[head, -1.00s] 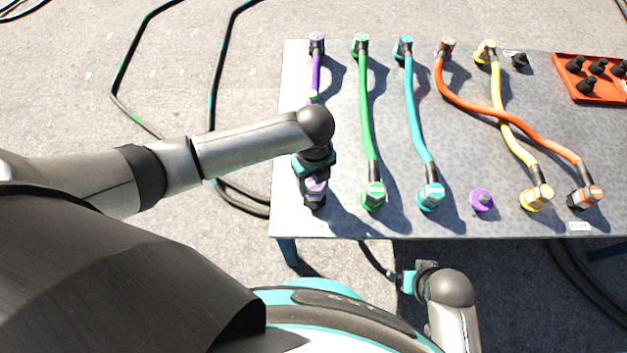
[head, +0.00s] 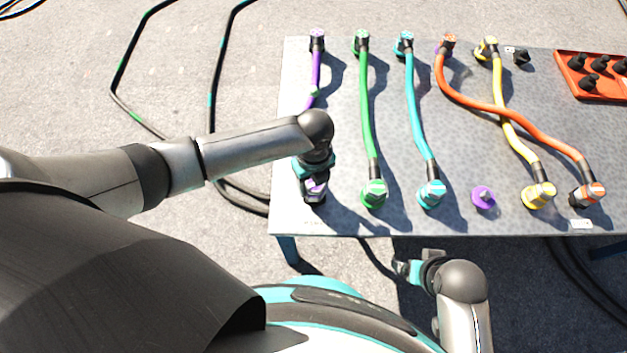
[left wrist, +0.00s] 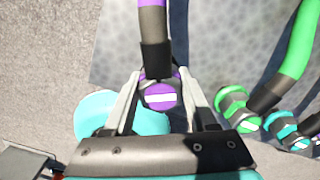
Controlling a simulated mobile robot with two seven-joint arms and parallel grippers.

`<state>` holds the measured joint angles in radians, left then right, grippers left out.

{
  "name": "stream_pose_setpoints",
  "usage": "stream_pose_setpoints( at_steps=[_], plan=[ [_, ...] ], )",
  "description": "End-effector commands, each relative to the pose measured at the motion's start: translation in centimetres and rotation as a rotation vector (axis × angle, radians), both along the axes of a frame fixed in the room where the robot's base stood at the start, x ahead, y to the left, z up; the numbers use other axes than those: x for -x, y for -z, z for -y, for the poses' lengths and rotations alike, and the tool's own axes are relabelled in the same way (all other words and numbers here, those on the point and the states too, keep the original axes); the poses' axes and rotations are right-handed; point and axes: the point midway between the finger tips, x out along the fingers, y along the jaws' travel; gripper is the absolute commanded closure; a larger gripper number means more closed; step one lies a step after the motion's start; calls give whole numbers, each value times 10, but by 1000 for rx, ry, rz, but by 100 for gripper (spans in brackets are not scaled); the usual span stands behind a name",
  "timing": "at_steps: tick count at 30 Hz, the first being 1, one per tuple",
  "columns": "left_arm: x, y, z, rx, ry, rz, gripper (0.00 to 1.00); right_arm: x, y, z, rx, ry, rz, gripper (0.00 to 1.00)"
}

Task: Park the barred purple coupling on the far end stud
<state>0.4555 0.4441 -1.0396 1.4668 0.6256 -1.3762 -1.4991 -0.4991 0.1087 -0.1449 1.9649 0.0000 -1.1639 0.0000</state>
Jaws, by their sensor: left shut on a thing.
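The barred purple coupling (left wrist: 160,97), with a white bar on its end face, is between the fingers of my left gripper (left wrist: 165,100) in the left wrist view. In the head view my left gripper (head: 315,180) is shut on it at the near left corner of the table; the arm hides part of it. Whether the coupling touches a stud there is unclear. Its purple cable (head: 317,70) runs to the back edge. A bare black stud (head: 521,57) stands at the right end of the back row. My right gripper (head: 403,268) hangs before the table, its jaws unclear.
Green (head: 374,193), teal (head: 431,193), yellow (head: 539,195) and orange (head: 588,194) couplings sit along the near row. An empty purple socket (head: 484,197) stands between teal and yellow. The orange cable crosses the yellow one. A red tray (head: 608,94) of black pieces is at back right.

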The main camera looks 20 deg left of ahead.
Motion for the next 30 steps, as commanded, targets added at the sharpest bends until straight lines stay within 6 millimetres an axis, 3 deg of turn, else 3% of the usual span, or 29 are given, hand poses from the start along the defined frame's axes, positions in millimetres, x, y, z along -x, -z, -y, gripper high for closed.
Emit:
stream_pose_setpoints(
  at_steps=[30],
  plan=[
    [0,7,1,1,1,1,100,0,-1,0,0,0,0,8]
  ],
)
